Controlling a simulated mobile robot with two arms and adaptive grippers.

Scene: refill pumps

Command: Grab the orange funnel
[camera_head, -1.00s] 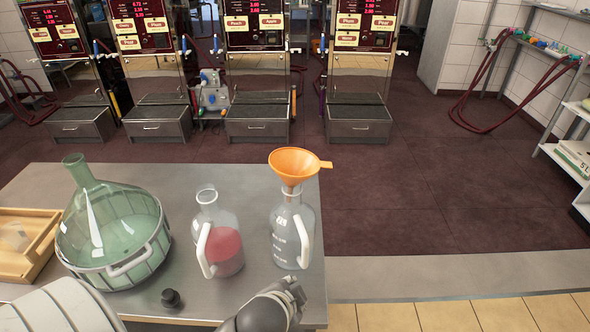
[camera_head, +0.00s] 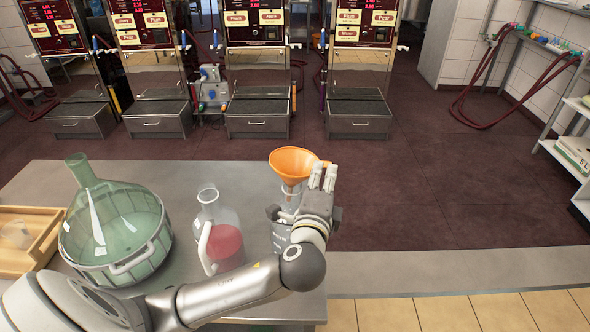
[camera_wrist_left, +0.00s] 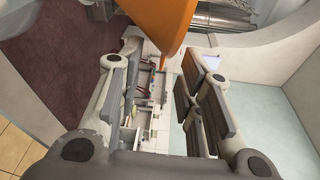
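The orange funnel (camera_head: 291,161) sits upright in the mouth of a clear glass bottle (camera_head: 280,232) near the right end of the table. In the left wrist view the funnel (camera_wrist_left: 153,18) fills the top, and its narrow handle tab points down between my fingers. My left gripper (camera_head: 323,175) is at the handle side of the funnel, with its fingers pointing up and away. In the wrist view its two fingers are apart, on either side of the tab. My gripper and arm hide much of the bottle. My right gripper is not in view.
A jug with red liquid (camera_head: 226,244) stands close left of the bottle. A large green glass demijohn (camera_head: 103,225) in a basket and a wooden tray (camera_head: 42,250) are farther left on the grey table (camera_head: 215,172). Drink dispensers (camera_head: 262,70) stand behind. Floor right of the table is free.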

